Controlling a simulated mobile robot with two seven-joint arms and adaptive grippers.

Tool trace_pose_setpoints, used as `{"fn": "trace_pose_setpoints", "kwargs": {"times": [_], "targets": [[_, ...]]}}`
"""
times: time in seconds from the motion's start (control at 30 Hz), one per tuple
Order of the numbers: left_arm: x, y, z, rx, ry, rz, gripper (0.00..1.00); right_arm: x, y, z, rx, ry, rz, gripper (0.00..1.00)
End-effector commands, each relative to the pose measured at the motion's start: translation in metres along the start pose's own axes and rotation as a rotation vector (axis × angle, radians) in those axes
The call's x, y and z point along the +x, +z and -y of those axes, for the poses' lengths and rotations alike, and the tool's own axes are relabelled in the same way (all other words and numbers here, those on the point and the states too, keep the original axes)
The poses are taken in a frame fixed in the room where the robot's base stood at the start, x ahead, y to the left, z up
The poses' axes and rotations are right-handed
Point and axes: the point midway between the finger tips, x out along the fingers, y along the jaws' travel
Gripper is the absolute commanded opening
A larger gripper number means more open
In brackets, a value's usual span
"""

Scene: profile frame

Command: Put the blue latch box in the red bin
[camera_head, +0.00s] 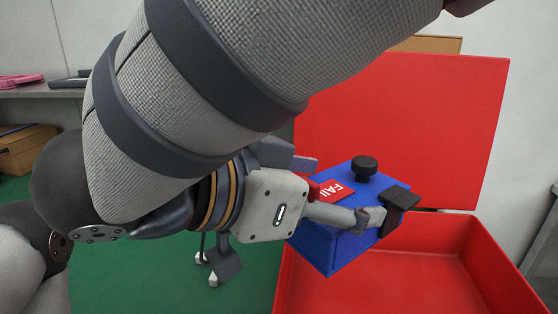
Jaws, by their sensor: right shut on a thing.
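The blue latch box (327,249) has a black knob on top and a red label reading "FAIL". My right gripper (390,205) is shut on the blue latch box, with one dark fingertip at the box's right side; the other finger is mostly hidden. The box is held tilted above the left part of the red bin (490,262). The bin is open, its red lid (420,130) standing up behind it. My right arm hides much of the upper left view. My left gripper is not in view.
A grey table (40,92) at the far left carries a pink item (20,81) and a dark item. A cardboard box (28,150) stands below it. Green floor (130,260) shows left of the bin. A grey frame stands at the right edge.

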Motion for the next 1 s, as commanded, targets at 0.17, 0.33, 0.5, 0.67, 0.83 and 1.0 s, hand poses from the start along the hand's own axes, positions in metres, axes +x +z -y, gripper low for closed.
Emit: {"fn": "trace_pose_setpoints", "kwargs": {"times": [0.17,0.33,0.5,0.67,0.83,1.0], "targets": [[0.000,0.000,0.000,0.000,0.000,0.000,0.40,0.039,0.001,-0.009,0.000,0.005,-0.001,0.23],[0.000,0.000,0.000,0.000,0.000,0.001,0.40,0.084,0.006,-0.019,-0.004,0.005,0.001,0.23],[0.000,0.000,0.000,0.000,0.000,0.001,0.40,0.119,0.026,-0.025,-0.004,0.005,0.000,0.23],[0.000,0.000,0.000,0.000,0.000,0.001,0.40,0.134,0.035,-0.027,-0.002,0.003,-0.001,0.23],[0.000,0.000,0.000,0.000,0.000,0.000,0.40,0.151,0.055,-0.029,-0.005,0.004,0.000,0.23],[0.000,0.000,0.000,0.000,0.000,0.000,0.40,0.156,0.068,-0.029,-0.001,0.002,-0.001,0.23]]}}
